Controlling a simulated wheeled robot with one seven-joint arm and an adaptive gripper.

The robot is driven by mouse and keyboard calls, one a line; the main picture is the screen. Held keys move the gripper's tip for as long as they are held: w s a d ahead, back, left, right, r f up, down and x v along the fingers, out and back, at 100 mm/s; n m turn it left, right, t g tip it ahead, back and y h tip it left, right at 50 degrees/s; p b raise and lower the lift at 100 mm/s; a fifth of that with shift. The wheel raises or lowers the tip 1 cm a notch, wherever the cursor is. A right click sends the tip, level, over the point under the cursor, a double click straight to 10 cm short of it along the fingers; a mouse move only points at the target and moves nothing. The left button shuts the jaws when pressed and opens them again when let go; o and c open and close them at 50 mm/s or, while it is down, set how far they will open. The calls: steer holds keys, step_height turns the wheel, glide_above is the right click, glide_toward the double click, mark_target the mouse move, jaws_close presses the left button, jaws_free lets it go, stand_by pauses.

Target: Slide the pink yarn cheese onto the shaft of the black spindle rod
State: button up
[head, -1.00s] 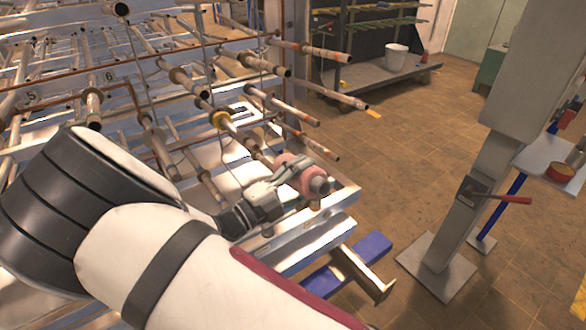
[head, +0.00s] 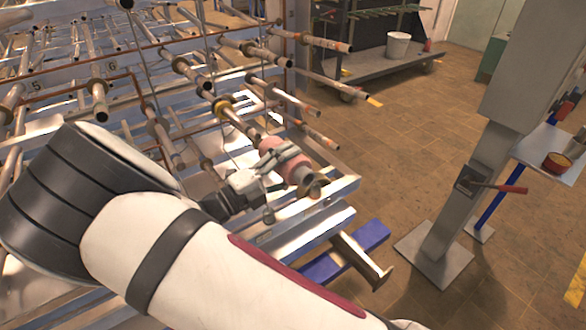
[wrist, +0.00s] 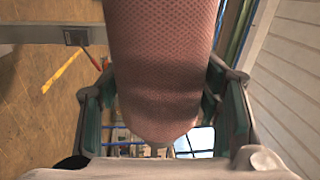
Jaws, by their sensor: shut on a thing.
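The pink yarn cheese (head: 270,147) is held in my gripper (head: 285,160) in the head view, at the right front of the rack. A grey tube end sticks out of its near end. In the wrist view the cheese (wrist: 165,70) fills the middle, with a finger of my gripper (wrist: 160,110) on each side. A rod with a yellow collar (head: 222,107) points from the rack toward the far end of the cheese. I cannot tell whether this is the black spindle rod, or whether its tip touches or enters the cheese.
Several bare rods of the creel rack (head: 345,47) jut out above and left of the cheese. A silver rail (head: 340,190) and a blue foot (head: 350,250) lie below. A grey column (head: 480,180) stands at right. The brown floor between is clear.

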steer(key=shift+w+a+f+b, duration=0.1)
steer(key=shift+w+a+b, duration=0.4)
steer(key=shift+w, duration=0.25)
steer(key=shift+w+a+f+b, duration=0.1)
steer(key=shift+w+a+b, duration=0.35)
steer(key=shift+w, duration=0.25)
steer(key=shift+w+a+r, duration=0.1)
steer(key=shift+w+a, duration=0.05)
steer(key=shift+w, duration=0.05)
stand_by(0.9)
steer(key=shift+w+a, duration=0.1)
steer(key=shift+w+a+f+b, duration=0.15)
steer(key=shift+w+a+b, duration=0.55)
steer(key=shift+w, duration=0.3)
steer(key=shift+w+a+f+b, duration=0.1)
steer(key=shift+w+a+b, duration=0.5)
steer(key=shift+w+b, duration=0.3)
steer(key=shift+w, duration=0.1)
stand_by(1.3)
